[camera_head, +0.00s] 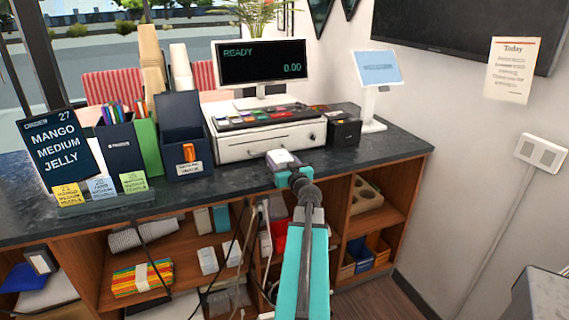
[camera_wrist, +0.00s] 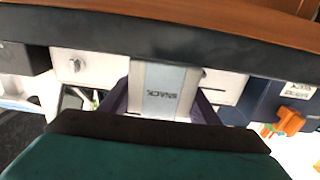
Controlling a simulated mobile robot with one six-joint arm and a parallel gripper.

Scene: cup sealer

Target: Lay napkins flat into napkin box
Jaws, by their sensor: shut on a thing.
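My gripper (camera_head: 284,165) is shut on a small whitish pack (camera_head: 279,157) in front of the white cash drawer, over the counter's front edge. In the wrist view my gripper (camera_wrist: 160,108) has dark fingers on both sides of the pack (camera_wrist: 165,80), which bears lettering like "SNACK". I cannot tell whether it holds napkins. A dark blue open box (camera_head: 183,125) with an orange piece and a white label stands left of the drawer; it also shows in the wrist view (camera_wrist: 262,100). I cannot read its label or see its inside floor. No napkin is clearly recognisable.
The cash drawer (camera_head: 260,142) and a screen reading "READY" (camera_head: 262,62) stand behind the gripper. A small black box (camera_head: 345,132) and tablet stand (camera_head: 377,75) are at right. An order sign (camera_head: 63,148) and green file box (camera_head: 147,145) are at left. Filled shelves lie below.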

